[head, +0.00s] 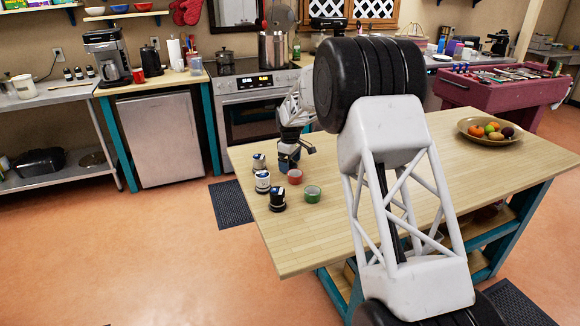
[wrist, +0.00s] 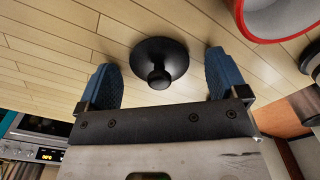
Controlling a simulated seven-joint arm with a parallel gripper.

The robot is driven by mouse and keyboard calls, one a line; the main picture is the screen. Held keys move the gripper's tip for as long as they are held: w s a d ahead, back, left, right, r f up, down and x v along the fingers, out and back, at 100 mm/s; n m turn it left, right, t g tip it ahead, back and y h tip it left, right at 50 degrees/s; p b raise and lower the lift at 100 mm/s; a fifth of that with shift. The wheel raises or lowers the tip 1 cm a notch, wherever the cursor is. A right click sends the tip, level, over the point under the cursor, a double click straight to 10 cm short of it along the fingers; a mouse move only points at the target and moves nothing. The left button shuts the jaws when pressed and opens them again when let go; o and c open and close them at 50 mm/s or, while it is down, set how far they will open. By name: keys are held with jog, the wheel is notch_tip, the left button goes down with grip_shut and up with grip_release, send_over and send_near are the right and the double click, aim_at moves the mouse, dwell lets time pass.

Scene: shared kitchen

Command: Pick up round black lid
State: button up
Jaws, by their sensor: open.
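The round black lid (wrist: 174,64) has a raised knob and lies on the wooden tabletop in the wrist view. My gripper (wrist: 160,82) is open, with one blue finger on each side of the lid; the lid is not clamped. The lid's knob lies between the fingers, near the gripper's dark palm edge. In the head view my gripper (head: 289,158) is low over the left part of the table, and I cannot make out the lid there.
Small jars with dark bases (head: 263,182) stand left of my gripper. A red round item (head: 295,176) and a green one (head: 313,194) stand close by. A red-rimmed round item (wrist: 276,22) is near the right finger. A fruit bowl (head: 468,137) is at the table's far right.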

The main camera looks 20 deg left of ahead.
jog(key=shift+c, duration=0.4)
jog(key=c, duration=0.9)
